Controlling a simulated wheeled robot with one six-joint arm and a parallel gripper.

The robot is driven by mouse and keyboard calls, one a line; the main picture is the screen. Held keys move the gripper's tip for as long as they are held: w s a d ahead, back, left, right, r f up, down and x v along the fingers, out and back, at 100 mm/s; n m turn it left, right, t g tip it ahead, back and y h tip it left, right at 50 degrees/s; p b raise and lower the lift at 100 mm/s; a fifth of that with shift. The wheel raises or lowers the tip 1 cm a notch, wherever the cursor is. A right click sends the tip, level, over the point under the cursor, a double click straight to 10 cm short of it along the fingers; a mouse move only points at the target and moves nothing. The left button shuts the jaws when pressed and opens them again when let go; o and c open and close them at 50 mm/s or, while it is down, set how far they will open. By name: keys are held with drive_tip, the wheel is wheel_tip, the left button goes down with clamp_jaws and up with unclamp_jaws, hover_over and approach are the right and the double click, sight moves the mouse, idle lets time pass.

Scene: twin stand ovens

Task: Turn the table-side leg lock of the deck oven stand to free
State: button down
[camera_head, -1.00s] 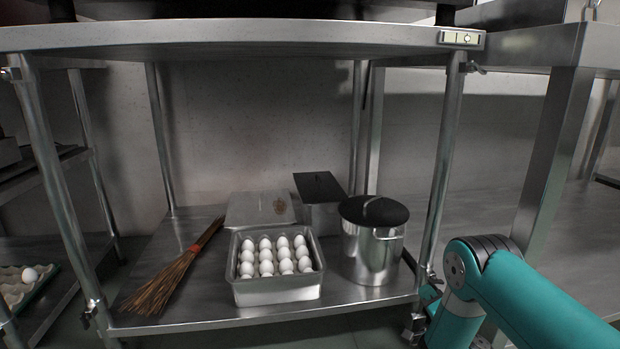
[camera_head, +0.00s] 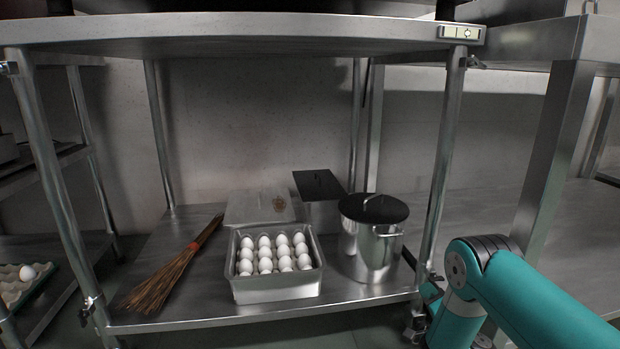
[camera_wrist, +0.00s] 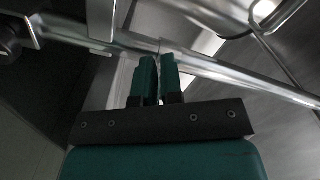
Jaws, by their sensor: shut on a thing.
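The deck oven stand (camera_head: 250,30) has round metal legs and a lower shelf. Its right front leg (camera_head: 444,150) is on the side of the steel table (camera_head: 555,120). A small dark and metal fitting, which looks like the leg lock (camera_head: 414,326), shows low on this leg.
The lower shelf holds a straw broom (camera_head: 170,275), a box of eggs (camera_head: 275,290), a lidded pot (camera_head: 376,248) and a dark-lidded container (camera_head: 320,183). Another fitting (camera_head: 468,62) sits high on the right leg. A rack with an egg tray (camera_head: 25,290) stands at left.

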drive_tip(key=shift+d, duration=0.2)
drive_tip(key=shift+s+a+f+p, duration=0.1)
drive_tip(key=shift+s+a+p, duration=0.1)
drive_tip(key=shift+p, duration=0.4)
drive_tip(key=s+p, duration=0.3)
drive_tip(key=p, duration=0.2)
drive_tip(key=s+p, duration=0.2)
drive_tip(key=p, duration=0.1)
drive_tip(key=shift+s+d+f, duration=0.1)
drive_tip(key=shift+s+d, duration=0.2)
drive_tip(key=shift+s, duration=0.05)
